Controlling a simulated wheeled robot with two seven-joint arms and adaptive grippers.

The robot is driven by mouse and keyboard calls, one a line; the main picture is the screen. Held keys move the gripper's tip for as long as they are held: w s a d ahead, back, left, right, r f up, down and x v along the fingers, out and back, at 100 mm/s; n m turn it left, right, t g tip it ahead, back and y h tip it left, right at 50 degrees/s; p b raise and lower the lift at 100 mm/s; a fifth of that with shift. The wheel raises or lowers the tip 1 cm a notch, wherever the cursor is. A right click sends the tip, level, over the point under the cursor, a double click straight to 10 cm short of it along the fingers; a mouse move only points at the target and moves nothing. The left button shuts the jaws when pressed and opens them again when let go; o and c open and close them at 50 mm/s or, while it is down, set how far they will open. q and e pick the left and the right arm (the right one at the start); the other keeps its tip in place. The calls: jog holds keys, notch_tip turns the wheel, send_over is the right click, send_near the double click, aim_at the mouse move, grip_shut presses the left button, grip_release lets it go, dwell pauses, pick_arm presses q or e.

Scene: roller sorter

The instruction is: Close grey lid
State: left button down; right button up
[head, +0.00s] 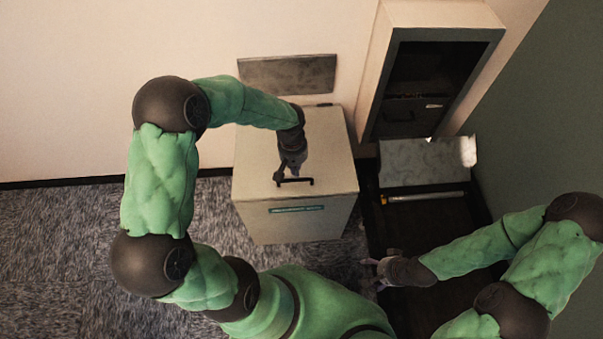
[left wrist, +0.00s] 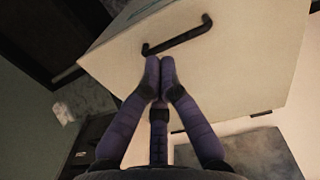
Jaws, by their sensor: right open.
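A pale grey-beige lid (head: 325,155) with a black bar handle (head: 295,182) lies flat on top of a box-shaped bin (head: 300,228). I see no gap under it. The lid (left wrist: 245,70) and its handle (left wrist: 180,36) also show in the left wrist view. My left gripper (head: 279,178) is over the lid, close beside the left end of the handle. Its fingertips (left wrist: 160,62) are together with nothing seen between them; whether they touch the handle I cannot tell. My right gripper (head: 373,273) is open and empty, low at the right of the bin.
A grey panel (head: 287,75) is on the wall behind the bin. A tall cabinet with a dark opening (head: 432,80) stands at the right, with a mottled grey slab (head: 424,163) below it. Carpet (head: 60,235) is clear on the left.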

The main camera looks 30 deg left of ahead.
pick_arm(q)
jog(key=b, duration=0.5)
send_near(294, 194)
jog(key=f, duration=0.7)
jog(key=shift+s+d, duration=0.1)
jog(key=shift+d, duration=0.25)
jog(key=shift+f, duration=0.1)
